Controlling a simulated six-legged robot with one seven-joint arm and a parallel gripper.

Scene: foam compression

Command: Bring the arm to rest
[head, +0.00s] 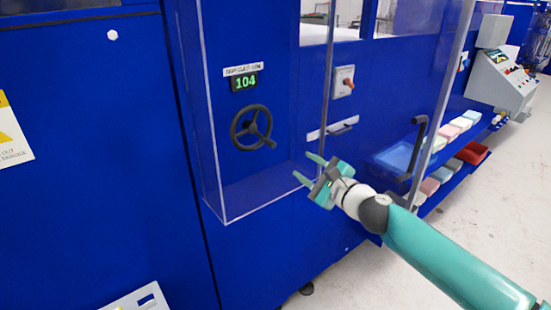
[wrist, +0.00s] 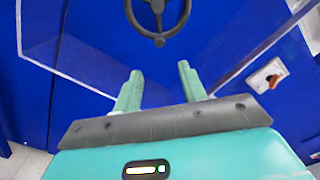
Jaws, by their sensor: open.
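My gripper (head: 306,168) is open and empty at the end of my teal arm. In the head view it sits in front of the blue machine (head: 100,150), to the lower right of a black handwheel (head: 252,128). In the wrist view the two green fingers of my gripper (wrist: 158,88) are apart, with bare blue panel between them. The handwheel also shows at the top of the wrist view (wrist: 157,12), beyond the fingertips. My arm reaches in from the lower right of the head view.
A clear guard (head: 211,195) surrounds the handwheel; its edges pass close to my gripper. A display (head: 245,82) reads 104. A switch (head: 344,81) and black door handle (head: 412,150) lie right. Coloured foam blocks (head: 447,133) and a red tray (head: 472,153) sit on shelves. Floor at right is clear.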

